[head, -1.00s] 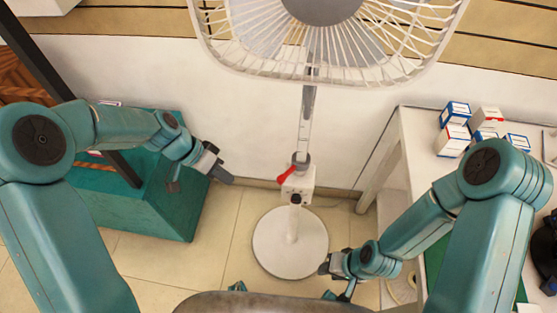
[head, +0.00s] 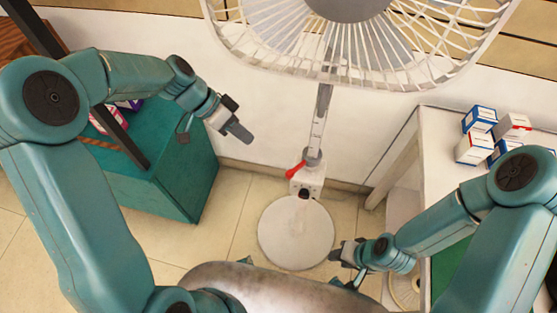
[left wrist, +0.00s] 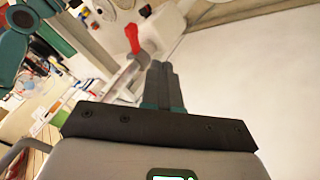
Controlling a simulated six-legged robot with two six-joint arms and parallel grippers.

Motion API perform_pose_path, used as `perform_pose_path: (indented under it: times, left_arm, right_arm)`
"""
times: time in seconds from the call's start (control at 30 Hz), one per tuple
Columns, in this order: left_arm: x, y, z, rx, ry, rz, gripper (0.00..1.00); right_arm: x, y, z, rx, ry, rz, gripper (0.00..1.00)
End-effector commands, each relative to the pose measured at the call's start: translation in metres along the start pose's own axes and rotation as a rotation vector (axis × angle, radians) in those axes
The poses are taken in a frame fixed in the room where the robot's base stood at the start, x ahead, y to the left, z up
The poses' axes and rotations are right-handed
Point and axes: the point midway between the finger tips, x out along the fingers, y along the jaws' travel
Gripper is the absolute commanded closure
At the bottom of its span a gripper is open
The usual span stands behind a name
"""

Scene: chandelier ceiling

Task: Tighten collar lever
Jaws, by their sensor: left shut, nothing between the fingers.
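The red collar lever (head: 296,169) sticks out to the left of the grey collar on the pole of a standing fan (head: 322,110). Below it is a white box (head: 307,186) with a dark knob. My left gripper (head: 240,133) is shut and empty, up and to the left of the lever and apart from it. In the left wrist view, the shut fingers (left wrist: 161,85) point toward the fan pole, and the red lever (left wrist: 132,38) shows beyond and left of their tips. My right gripper (head: 338,254) is low, beside the fan's round base (head: 296,233); its fingers are too small to read.
A green cabinet (head: 185,185) stands at the left with boxes on it. A white table (head: 440,125) at the right holds several small medicine boxes (head: 480,119). The fan's caged head (head: 350,45) hangs above. The floor between cabinet and fan base is clear.

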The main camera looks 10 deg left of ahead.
Motion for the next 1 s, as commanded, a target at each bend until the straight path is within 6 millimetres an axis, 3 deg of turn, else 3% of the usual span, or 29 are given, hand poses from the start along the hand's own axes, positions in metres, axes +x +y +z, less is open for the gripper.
perform_pose_path:
  times: [0.47,0.7,1.0]
  left_arm:
    - [0.097,0.000,-0.003,0.002,-0.005,0.005,1.00]
    - [0.111,0.028,-0.004,0.003,-0.003,0.003,1.00]
    - [0.114,0.034,-0.003,0.003,-0.002,0.001,1.00]
  right_arm:
    - [-0.002,-0.001,0.000,0.000,0.000,0.000,0.66]
    - [-0.008,-0.003,0.000,0.000,0.000,0.000,0.66]
    - [-0.008,-0.003,0.000,0.000,0.000,0.000,0.66]
